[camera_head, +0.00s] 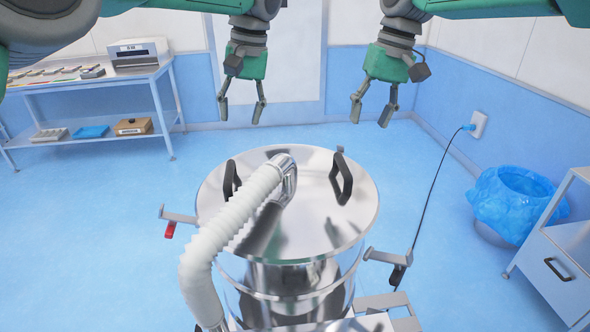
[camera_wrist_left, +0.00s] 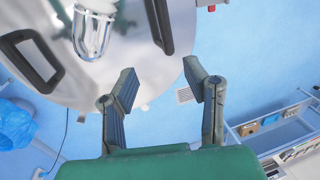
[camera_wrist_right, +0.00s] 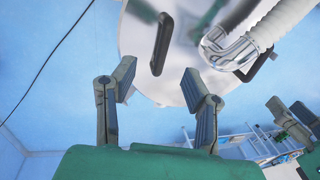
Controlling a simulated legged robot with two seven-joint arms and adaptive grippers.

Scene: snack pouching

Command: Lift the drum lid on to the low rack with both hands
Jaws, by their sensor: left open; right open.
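The drum lid (camera_head: 315,215) is a round shiny metal disc on top of the drum (camera_head: 290,282). It has two black handles, a left one (camera_head: 230,180) and a right one (camera_head: 341,178). My left gripper (camera_head: 241,112) is open and empty, above and beyond the lid's far edge. My right gripper (camera_head: 371,112) is open and empty, also above the far side, to the right. The left wrist view shows the lid (camera_wrist_left: 120,65) past the fingers. The right wrist view shows a black handle (camera_wrist_right: 162,44) beyond the open fingers. I cannot clearly identify the low rack.
A white ribbed hose (camera_head: 225,235) with a metal elbow joins the lid. A blue-lined bin (camera_head: 515,198) and white cabinet (camera_head: 555,260) stand at the right. A black cable (camera_head: 432,205) hangs from the wall socket.

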